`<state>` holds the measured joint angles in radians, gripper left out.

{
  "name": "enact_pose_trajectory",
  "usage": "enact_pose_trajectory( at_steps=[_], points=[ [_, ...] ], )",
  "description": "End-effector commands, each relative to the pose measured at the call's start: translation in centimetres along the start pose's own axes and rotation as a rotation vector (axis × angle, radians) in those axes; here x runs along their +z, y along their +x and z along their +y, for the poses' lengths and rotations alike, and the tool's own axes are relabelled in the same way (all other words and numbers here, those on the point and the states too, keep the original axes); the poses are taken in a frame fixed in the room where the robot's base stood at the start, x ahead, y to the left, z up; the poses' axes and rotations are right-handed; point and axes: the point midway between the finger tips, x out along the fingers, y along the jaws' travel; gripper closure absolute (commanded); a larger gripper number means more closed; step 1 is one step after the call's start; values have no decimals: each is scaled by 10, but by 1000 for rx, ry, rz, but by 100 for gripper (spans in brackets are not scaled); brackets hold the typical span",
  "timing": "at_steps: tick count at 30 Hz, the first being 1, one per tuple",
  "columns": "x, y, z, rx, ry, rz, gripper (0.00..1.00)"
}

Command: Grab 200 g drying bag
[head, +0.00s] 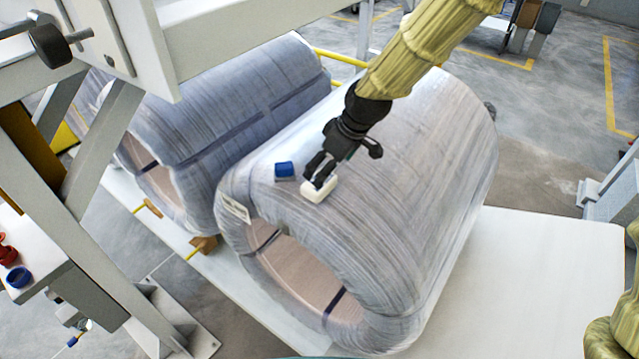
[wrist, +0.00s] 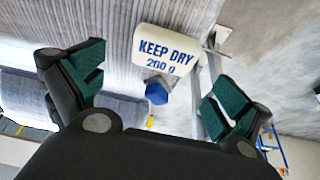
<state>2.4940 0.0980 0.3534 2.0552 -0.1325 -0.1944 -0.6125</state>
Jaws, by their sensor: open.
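The drying bag (head: 319,193) is a small white block-like packet lying on top of the front wrapped coil, near its left end. In the wrist view the bag (wrist: 163,46) shows "KEEP DRY 200 g" in blue letters, ahead of the fingers. My gripper (head: 320,177) is just over the bag in the head view and hides part of it. In the wrist view my gripper's (wrist: 158,80) green-padded fingers are spread wide with nothing held between them. I cannot tell whether a finger touches the bag.
A small blue item (head: 285,169) sits left of the bag on the front coil (head: 425,165). A second wrapped coil (head: 225,95) lies behind, to the left. A white frame (head: 95,150) stands at the left. The white platform (head: 540,270) is bare at the right.

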Motion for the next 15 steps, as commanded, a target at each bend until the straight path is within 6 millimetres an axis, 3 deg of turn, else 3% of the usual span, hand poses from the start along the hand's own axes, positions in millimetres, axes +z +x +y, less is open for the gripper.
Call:
enact_pose_trajectory(
  at_steps=[15],
  points=[
    [2,30,-1,0,4,-1,0]
  ],
)
